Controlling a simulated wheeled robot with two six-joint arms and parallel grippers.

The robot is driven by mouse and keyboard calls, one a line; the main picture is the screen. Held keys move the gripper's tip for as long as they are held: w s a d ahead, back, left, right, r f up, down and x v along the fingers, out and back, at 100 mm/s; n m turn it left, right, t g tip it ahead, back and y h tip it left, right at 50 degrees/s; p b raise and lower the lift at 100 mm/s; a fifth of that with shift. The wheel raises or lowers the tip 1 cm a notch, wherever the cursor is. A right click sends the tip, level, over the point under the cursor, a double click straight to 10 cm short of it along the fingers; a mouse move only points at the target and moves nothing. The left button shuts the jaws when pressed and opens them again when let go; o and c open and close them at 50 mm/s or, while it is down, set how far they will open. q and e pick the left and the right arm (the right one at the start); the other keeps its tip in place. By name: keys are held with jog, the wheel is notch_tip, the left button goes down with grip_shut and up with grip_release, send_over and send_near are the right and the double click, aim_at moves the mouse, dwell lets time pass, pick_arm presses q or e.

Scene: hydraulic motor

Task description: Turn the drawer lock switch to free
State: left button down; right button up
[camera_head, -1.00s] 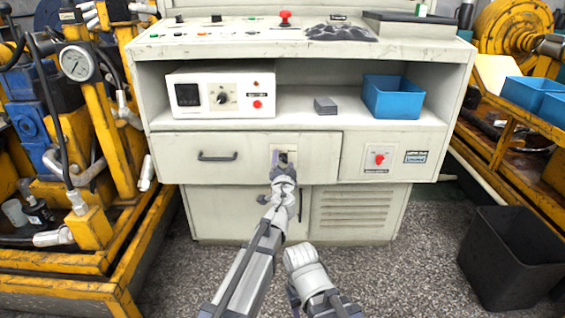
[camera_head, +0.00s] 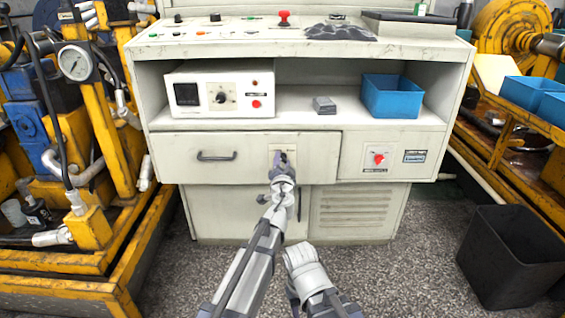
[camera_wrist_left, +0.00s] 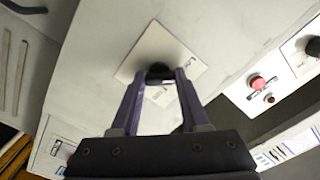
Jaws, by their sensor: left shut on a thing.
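The drawer lock switch is a black knob on a pale square plate on the drawer front (camera_head: 248,167). In the left wrist view the knob (camera_wrist_left: 160,71) sits between the tips of my left gripper (camera_wrist_left: 160,80), which is shut on it. The plate (camera_wrist_left: 146,46) looks tilted in that view, and its markings are too small to read. In the head view my left gripper (camera_head: 283,160) reaches the plate and covers most of the switch. My right arm is at the bottom centre, and its fingers cannot be made out.
The drawer handle (camera_head: 217,156) is left of the switch, and a red knob (camera_head: 379,159) is on the panel to the right. A white control box (camera_head: 221,91), a grey block (camera_head: 324,105) and a blue bin (camera_head: 391,97) stand on the shelf above. A black bin (camera_head: 512,255) stands on the floor.

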pick_arm(q)
jog(key=m, duration=0.4)
jog(key=shift+m, duration=0.4)
jog(key=m, duration=0.8)
jog(key=shift+m, duration=2.4)
jog(key=shift+c, duration=2)
grip_release()
